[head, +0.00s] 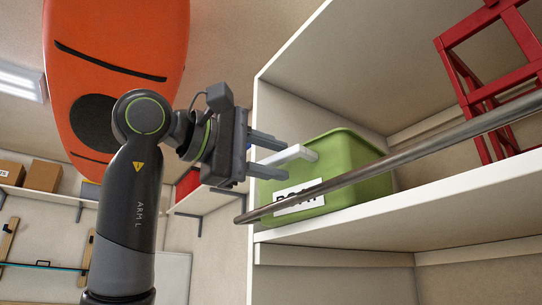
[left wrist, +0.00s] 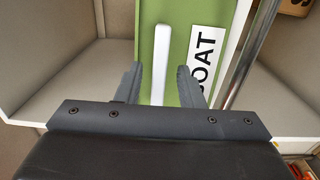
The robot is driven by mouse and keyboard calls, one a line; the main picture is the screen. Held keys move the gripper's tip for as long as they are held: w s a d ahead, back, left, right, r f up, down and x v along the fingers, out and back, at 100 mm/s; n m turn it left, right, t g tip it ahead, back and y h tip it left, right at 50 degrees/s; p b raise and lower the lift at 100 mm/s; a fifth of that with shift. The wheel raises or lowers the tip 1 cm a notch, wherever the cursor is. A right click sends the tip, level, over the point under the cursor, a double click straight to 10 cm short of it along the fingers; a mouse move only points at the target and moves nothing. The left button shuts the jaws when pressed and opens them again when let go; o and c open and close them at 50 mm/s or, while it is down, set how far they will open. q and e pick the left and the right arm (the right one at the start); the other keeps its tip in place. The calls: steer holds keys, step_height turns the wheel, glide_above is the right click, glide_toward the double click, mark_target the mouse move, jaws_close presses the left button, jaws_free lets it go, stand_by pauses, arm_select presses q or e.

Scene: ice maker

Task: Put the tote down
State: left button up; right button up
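The green tote (head: 352,163) stands on the white shelf (head: 420,205), near its left end. It carries a white label with black lettering and a white bar handle (head: 293,154) on its front. My left gripper (head: 285,159) is at the tote's front, with its fingers open on either side of the handle. In the left wrist view, the handle (left wrist: 160,55) lies between the two fingertips (left wrist: 160,72), with a gap on each side. The green tote face (left wrist: 185,25) fills the middle there. My right gripper is not in view.
A grey metal pole (head: 400,157) crosses in front of the tote and shelf. A red frame (head: 490,80) stands on the shelf at right. An orange board-like object (head: 115,45) hangs behind my left arm. Boxes (head: 42,176) sit on a back shelf.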

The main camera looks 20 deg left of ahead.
arm_select(q)
steer(key=shift+r, duration=0.1)
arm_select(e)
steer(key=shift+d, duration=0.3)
